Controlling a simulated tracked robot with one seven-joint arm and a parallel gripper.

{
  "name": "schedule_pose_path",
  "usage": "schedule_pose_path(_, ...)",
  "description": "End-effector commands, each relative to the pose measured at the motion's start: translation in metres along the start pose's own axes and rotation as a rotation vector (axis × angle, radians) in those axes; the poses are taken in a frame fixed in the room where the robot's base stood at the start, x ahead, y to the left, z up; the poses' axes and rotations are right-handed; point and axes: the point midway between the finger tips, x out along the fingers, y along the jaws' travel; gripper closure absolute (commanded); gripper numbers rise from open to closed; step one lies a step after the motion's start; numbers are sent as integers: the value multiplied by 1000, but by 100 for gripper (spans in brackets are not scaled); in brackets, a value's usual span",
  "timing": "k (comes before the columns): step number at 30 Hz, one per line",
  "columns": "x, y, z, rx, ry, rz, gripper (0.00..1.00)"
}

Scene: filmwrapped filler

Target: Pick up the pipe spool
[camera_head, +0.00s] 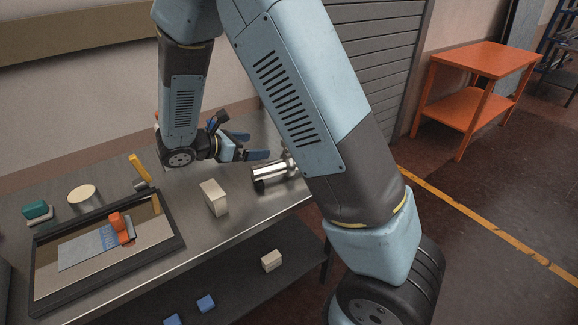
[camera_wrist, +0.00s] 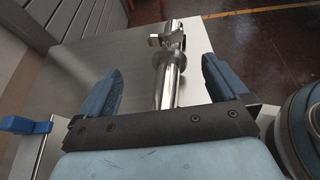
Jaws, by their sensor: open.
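The pipe spool (camera_head: 270,171) is a shiny metal tube with flanges, lying on the steel table near its right end. My upper arm hides part of it in the head view. My gripper (camera_head: 252,146) has blue fingers, is open, and is just behind and left of the spool in that view. In the wrist view the spool (camera_wrist: 172,72) runs away from the palm between the two spread fingers of my gripper (camera_wrist: 166,88). Its near end is hidden behind the dark palm edge. I cannot tell whether a finger touches it.
The steel table (camera_head: 185,190) also holds a cream block (camera_head: 214,197), a black-rimmed tray (camera_head: 172,249) with an orange item, a round cream-topped item (camera_head: 83,194), a teal item (camera_head: 37,211) and a yellow-handled tool (camera_head: 140,169). An orange side table (camera_head: 487,57) stands at right. A grey shutter rises behind.

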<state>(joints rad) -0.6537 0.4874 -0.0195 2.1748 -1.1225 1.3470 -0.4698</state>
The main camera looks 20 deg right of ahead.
Motion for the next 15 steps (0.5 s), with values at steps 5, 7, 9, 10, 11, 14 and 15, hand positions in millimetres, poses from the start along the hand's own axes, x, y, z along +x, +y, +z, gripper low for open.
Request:
schedule_pose_path(5,23,-1,-1,-5,-4,-1,0)
schedule_pose_path(7,36,-1,0,-5,-4,-3,0)
schedule_pose_path(9,48,0,0,-4,-3,-1,0)
schedule_pose_path(10,53,-1,0,-4,-3,-2,0)
schedule_pose_path(11,58,-1,0,-3,-3,-2,0)
schedule_pose_path(14,72,-1,0,-4,-2,-1,0)
schedule_pose_path(15,75,-1,0,-4,-3,-1,0)
